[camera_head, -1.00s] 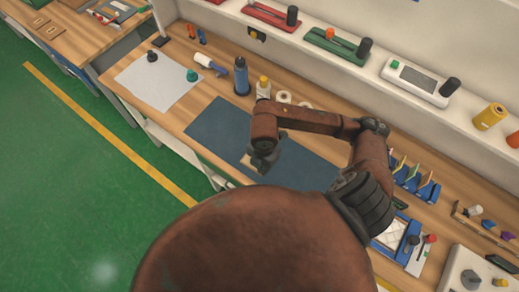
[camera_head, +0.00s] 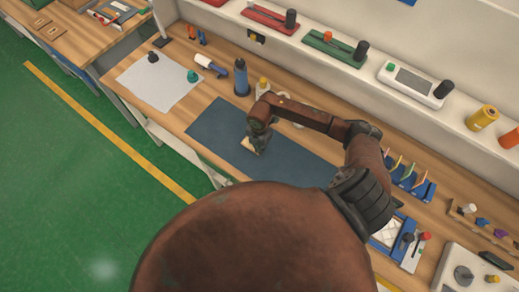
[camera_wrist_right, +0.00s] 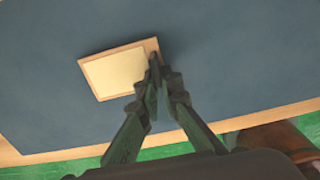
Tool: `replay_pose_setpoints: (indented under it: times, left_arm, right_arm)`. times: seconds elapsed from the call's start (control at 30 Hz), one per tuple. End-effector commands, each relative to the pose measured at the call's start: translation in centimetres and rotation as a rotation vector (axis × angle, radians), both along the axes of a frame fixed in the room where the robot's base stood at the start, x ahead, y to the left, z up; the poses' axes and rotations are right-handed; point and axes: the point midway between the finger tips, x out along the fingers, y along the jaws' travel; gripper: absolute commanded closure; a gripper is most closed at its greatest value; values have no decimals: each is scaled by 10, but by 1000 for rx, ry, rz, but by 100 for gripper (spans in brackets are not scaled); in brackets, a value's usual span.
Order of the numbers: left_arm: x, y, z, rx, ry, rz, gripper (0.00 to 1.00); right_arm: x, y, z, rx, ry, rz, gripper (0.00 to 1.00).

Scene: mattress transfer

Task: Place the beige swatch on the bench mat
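The beige swatch (camera_head: 249,144) is a small cream square with a tan border. It shows over the dark blue bench mat (camera_head: 217,125), and also in the right wrist view (camera_wrist_right: 115,72) above the mat (camera_wrist_right: 225,55). My right gripper (camera_head: 256,143) is over the middle of the mat. In the wrist view its fingertips (camera_wrist_right: 155,62) come together at the swatch's right edge, shut on it. I cannot tell whether the swatch touches the mat. My left gripper is not in view.
A pale sheet (camera_head: 150,92) with two small knobbed items lies left of the mat. A blue rack (camera_head: 412,181) is at the right. The mat's left part is clear.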

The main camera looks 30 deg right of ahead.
Motion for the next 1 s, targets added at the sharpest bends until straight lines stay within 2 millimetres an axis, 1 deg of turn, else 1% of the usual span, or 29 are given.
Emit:
replay_pose_setpoints:
  times: [0.03, 0.17, 0.5, 0.53, 0.77, 1.0]
  left_arm:
    - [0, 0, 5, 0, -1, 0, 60]
    - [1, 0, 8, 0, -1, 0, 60]
    - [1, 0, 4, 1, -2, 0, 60]
    - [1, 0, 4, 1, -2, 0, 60]
    - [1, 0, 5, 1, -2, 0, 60]
    - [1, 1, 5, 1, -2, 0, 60]
  right_arm:
    - [0, 1, -5, 1, 2, -1, 100]
    - [0, 0, -15, 1, 0, -1, 100]
    - [0, 0, -20, 0, -1, 0, 100]
    - [0, 0, -20, 0, -1, 0, 94]
    - [0, 0, -19, 0, -1, 0, 78]
    - [0, 0, -19, 0, -1, 0, 78]
